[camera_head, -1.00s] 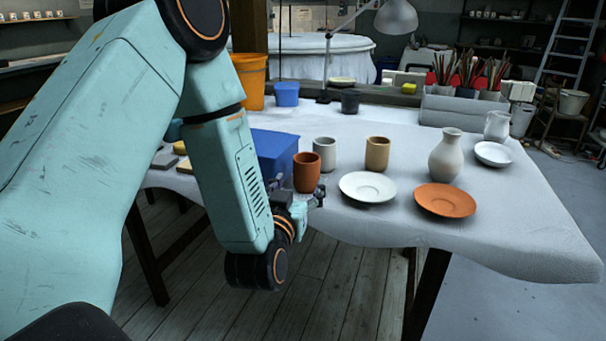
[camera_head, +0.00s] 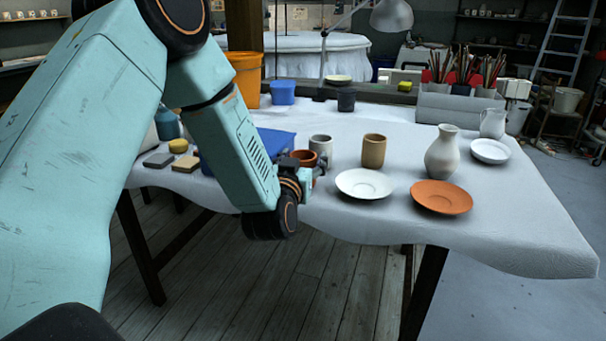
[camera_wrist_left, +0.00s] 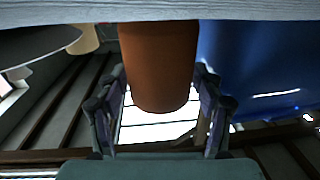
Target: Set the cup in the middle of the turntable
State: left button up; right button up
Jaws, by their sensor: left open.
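A terracotta cup (camera_head: 305,155) stands near the front edge of the cloth-covered table. My left gripper (camera_head: 310,172) is at this cup, and its wrist hides the cup's lower part in the head view. In the left wrist view the same cup (camera_wrist_left: 160,60) appears upside down between the two open fingers, with gaps showing beside it. A grey-white cup (camera_head: 321,147) stands just behind it, and a tan cup (camera_head: 374,151) stands to the right. I cannot make out a turntable. My right gripper is not in view.
A blue box (camera_head: 275,142) stands close to the left of the terracotta cup. A white saucer (camera_head: 364,184) and a terracotta saucer (camera_head: 441,197) lie to the right. A white vase (camera_head: 443,153) stands behind them. The table's right front part is clear.

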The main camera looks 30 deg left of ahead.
aim_at(303, 155)
pick_arm(q)
jog(key=shift+s+r, duration=0.1)
jog(key=shift+c, duration=0.5)
jog(key=shift+c, duration=0.8)
jog(key=c, duration=0.9)
notch_tip(303, 155, up, 9)
jog(key=p, duration=0.4)
jog(key=shift+r, duration=0.2)
jog(key=shift+d+r, duration=0.1)
jog(key=shift+r, duration=0.5)
jog(key=s+d+f+m+h+p, duration=0.15)
jog(key=s+d+m+h, duration=0.3)
jog(key=d+h, duration=0.5)
jog(key=s+d+f+m+h+p, duration=0.1)
jog(key=s+d+f+m+h, duration=0.1)
jog(key=s+d+f, duration=0.2)
jog(key=s+d+f+m+g+h+p, duration=0.1)
jog(key=s+d+f+m+h, duration=0.2)
jog(key=s+f, duration=0.6)
jog(key=shift+s+d, duration=0.2)
jog(key=shift+d, duration=0.75)
